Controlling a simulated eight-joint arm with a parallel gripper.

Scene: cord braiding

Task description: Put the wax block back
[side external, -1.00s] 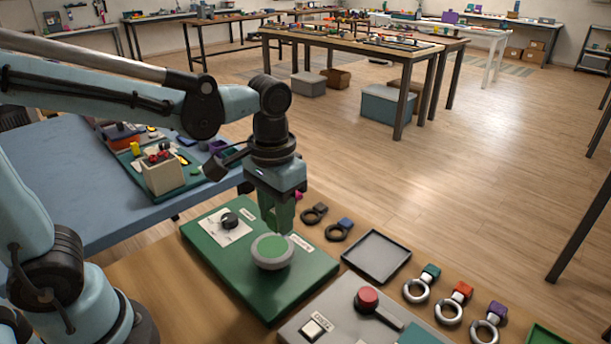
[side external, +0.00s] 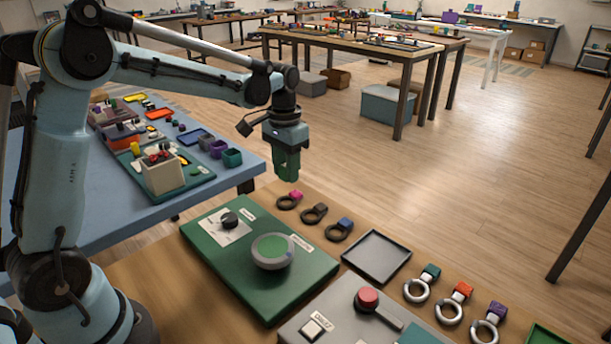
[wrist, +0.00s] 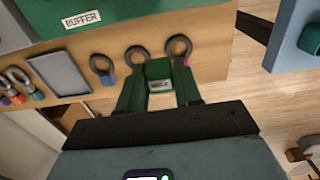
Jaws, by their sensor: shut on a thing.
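My gripper (side external: 288,172) is raised in the air behind the green board (side external: 215,262), near the far edge of the wooden bench. In the wrist view my gripper (wrist: 159,70) is shut on a small green block, the wax block (wrist: 159,71), which has a white label on its near side. In the side view the block is hard to tell from the green fingers. A round grey holder with a green top (side external: 272,251) sits on the board, apart from my gripper. The board's label reads BUFFER in the wrist view.
Dark rings with pink (side external: 290,200), brown (side external: 314,212) and blue (side external: 340,229) tabs lie behind the board. An empty grey tray (side external: 376,257) is to their right. A grey panel with a red knob (side external: 367,298) stands in front. A blue table (side external: 110,215) is at left.

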